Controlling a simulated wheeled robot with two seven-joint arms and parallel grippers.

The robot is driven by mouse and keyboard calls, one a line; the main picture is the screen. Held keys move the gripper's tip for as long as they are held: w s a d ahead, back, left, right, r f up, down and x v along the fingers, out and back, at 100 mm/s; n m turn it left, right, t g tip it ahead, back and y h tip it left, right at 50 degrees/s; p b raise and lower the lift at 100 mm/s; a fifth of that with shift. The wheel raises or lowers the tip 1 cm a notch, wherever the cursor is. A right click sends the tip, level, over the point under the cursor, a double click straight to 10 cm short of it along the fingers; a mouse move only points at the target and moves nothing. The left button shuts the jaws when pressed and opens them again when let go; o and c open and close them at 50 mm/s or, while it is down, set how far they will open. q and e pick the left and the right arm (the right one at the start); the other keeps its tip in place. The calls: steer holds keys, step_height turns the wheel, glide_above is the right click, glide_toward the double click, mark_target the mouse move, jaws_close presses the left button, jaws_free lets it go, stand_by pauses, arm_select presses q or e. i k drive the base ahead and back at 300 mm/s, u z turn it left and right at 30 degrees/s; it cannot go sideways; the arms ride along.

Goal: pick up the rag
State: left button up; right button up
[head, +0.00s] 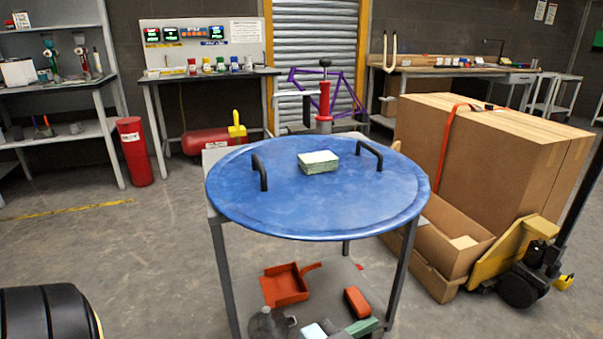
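A small folded pale cream-and-green stack (319,161), which looks like the rag, lies near the middle of a round blue tray (290,212). It sits between the tray's two dark upright handles, a left handle (260,172) and a right handle (369,153). The tray rests on top of a grey-legged cart. Nothing touches or covers the rag. Neither of my grippers is in the head view.
The cart's lower shelf holds a red dustpan (286,285), a red block-shaped item (357,301) and a clear jug (268,325). Large cardboard boxes (480,150) and a yellow pallet jack (512,250) stand right. A black ribbed round object (48,314) is at lower left.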

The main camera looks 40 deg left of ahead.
mark_target(324, 161)
steer(key=k, duration=0.4)
steer(key=u, duration=0.9)
